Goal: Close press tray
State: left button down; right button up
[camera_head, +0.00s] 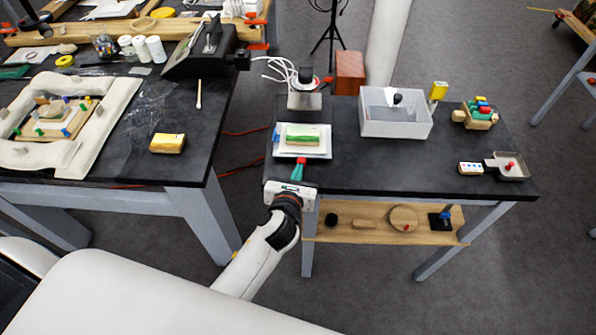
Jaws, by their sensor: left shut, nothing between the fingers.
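The press (304,101), a grey block with a dark round top, stands at the back left of the right-hand table. In front of it a white press tray (325,151) sticks out toward me, carrying a pale pad with a green strip (301,137) on top. My left gripper (299,164) is at the tray's front edge, its teal fingers shut with nothing between them and pointing at the tray. I cannot tell whether the fingertips touch the tray. My right gripper is not in view.
On the right-hand table (400,165) stand a white bin (396,125), a wooden holder with coloured pieces (476,116) and a small grey tray (512,171). A lower wooden shelf (345,237) hangs below. The left table (190,130) holds a yellow sponge-like block (167,143) and a padded frame (120,105).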

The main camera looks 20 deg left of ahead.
aim_at(300, 136)
pick_arm(q)
jog(key=w, duration=0.1)
jog(key=w+p, duration=0.1)
jog(key=w+a, duration=0.1)
jog(key=shift+w+r+p, duration=0.15)
jog(key=shift+r+p, duration=0.2)
jog(key=w, duration=0.2)
jog(key=w+a, duration=0.1)
jog(key=w, duration=0.1)
jog(key=w+a+p, duration=0.1)
jog(key=w, duration=0.2)
jog(key=shift+w+f, duration=0.1)
jog(key=shift+f, duration=0.25)
jog(key=shift+w+a+r, duration=0.1)
jog(key=shift+a, duration=0.05)
jog(key=shift+r, duration=0.1)
